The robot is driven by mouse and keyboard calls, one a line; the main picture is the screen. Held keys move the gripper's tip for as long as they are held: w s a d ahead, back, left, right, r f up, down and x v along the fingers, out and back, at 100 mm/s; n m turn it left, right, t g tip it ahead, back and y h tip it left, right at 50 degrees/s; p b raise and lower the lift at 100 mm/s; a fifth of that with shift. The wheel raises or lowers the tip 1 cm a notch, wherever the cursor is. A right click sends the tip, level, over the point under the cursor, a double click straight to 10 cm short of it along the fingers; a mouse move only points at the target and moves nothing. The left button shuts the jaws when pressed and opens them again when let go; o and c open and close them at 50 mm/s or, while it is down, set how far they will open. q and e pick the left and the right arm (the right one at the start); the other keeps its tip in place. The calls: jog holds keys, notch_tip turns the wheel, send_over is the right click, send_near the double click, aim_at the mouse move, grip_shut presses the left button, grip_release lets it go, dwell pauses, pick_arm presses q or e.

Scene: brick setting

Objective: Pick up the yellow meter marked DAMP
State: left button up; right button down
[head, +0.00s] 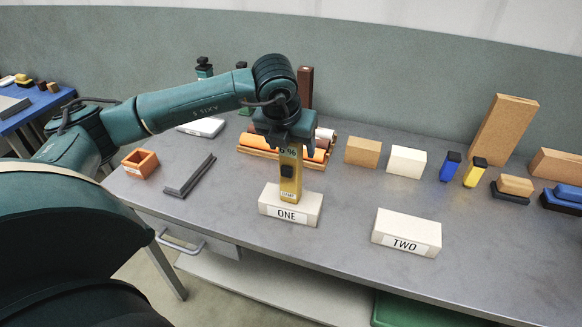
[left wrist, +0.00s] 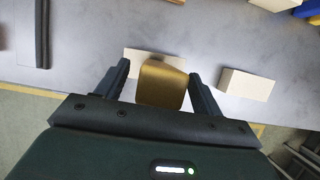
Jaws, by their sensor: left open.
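The yellow meter (head: 291,184) stands upright on the white block labelled ONE (head: 270,208) in the head view. It has a small display at the top, a dark button and a small label low down that is too small to read surely. My left gripper (head: 288,140) is directly above, at the meter's top end. In the left wrist view, the meter's top (left wrist: 162,88) lies between the two open fingers of my left gripper (left wrist: 160,70), with a gap visible on each side. My right gripper is not in view.
A white block labelled TWO (head: 406,232) stands empty to the right. Behind are orange rollers (head: 318,155), a tan block (head: 362,152) and a white block (head: 406,161). A grey angle piece (head: 189,176) and an orange square frame (head: 140,163) lie left. Bare tabletop surrounds block ONE.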

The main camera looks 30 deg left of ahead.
pick_arm(q)
grip_shut()
dwell(0.7)
